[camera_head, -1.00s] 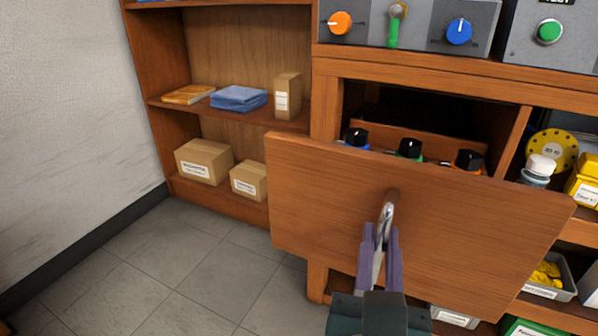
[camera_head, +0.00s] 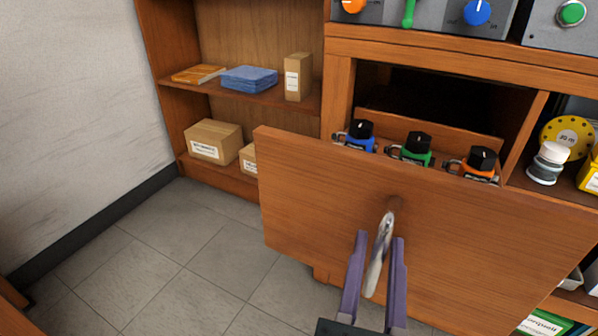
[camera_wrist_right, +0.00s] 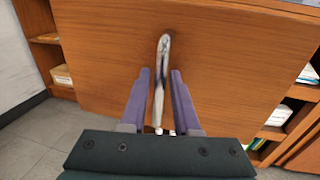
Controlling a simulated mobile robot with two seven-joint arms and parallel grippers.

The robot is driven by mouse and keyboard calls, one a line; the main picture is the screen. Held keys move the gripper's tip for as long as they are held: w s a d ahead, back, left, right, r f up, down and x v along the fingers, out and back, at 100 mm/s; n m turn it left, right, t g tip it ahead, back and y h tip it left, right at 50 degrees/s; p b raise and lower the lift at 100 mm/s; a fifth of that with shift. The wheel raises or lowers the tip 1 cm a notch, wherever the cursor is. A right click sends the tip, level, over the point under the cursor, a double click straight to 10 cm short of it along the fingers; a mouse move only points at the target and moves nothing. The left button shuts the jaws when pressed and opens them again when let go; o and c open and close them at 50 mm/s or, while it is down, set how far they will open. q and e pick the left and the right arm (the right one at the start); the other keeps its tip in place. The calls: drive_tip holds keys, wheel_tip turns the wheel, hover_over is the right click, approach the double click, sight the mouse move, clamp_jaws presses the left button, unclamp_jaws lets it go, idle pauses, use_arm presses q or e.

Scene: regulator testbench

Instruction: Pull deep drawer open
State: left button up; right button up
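The deep drawer (camera_head: 310,205) is pulled out from the bench, with its tall wooden front facing me. Inside it stand regulators with a blue (camera_head: 361,135), a green (camera_head: 417,148) and an orange (camera_head: 480,162) body, all with black knobs. A silver bar handle (camera_head: 379,255) is on the drawer front. My right gripper (camera_head: 380,240) is open, with its purple fingers on either side of the handle. In the right wrist view the handle (camera_wrist_right: 160,85) lies between the fingers, with a gap on each side. My left gripper is not in view.
A shelf with cardboard boxes (camera_head: 214,141) and a folded blue cloth (camera_head: 249,79) stands at the left. A white-capped bottle (camera_head: 547,163) and a yellow reel (camera_head: 566,138) are in the right compartment. Grey tiled floor (camera_head: 190,240) is free at the lower left.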

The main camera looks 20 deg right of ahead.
drive_tip(key=v, duration=1)
idle(0.3)
